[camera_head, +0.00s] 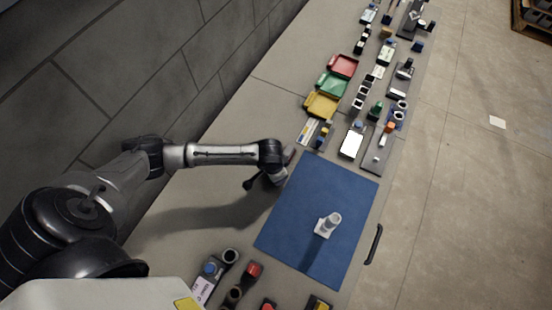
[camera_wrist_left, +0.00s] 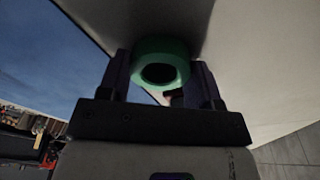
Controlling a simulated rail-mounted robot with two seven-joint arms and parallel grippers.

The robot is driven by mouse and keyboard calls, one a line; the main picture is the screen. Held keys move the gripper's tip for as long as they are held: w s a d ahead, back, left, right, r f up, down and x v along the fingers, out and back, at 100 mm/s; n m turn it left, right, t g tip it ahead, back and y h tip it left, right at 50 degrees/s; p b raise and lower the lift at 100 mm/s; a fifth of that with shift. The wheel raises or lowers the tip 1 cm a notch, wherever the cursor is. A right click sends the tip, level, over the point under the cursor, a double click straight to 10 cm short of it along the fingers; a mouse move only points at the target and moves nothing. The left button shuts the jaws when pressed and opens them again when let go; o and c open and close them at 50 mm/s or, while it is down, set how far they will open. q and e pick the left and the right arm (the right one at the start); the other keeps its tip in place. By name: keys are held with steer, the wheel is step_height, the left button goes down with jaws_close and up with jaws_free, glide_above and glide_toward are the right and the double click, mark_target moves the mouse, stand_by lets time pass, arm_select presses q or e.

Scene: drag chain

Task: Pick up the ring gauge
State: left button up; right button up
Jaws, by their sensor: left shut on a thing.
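My left gripper (camera_wrist_left: 161,82) is shut on a green ring, the ring gauge (camera_wrist_left: 160,45), in the left wrist view. The ring sits between the two dark fingers, and its dark round hole faces the camera. In the head view my left gripper (camera_head: 279,174) is at the left edge of the blue mat (camera_head: 345,190), low over the grey bench. The ring is not clearly visible there, so I cannot tell whether it touches the bench. My right gripper is not in view.
A white fixture (camera_head: 327,224) stands upright on the blue mat. Red (camera_head: 344,66), green (camera_head: 332,85) and yellow (camera_head: 321,104) trays are farther back on the bench. Several tools and parts line its right side, and several small parts lie at the front. The mat is otherwise clear.

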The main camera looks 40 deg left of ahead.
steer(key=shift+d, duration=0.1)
arm_select(q)
steer(key=shift+r, duration=0.5)
steer(key=r, duration=0.2)
steer(key=d+r, duration=0.1)
steer(key=shift+r, duration=0.35)
steer(key=s+d+r, duration=0.1)
steer(key=d+r, duration=0.5)
steer(key=d, duration=0.4)
steer(key=shift+s+d+r+p, duration=0.2)
steer(key=shift+d+p, duration=0.15)
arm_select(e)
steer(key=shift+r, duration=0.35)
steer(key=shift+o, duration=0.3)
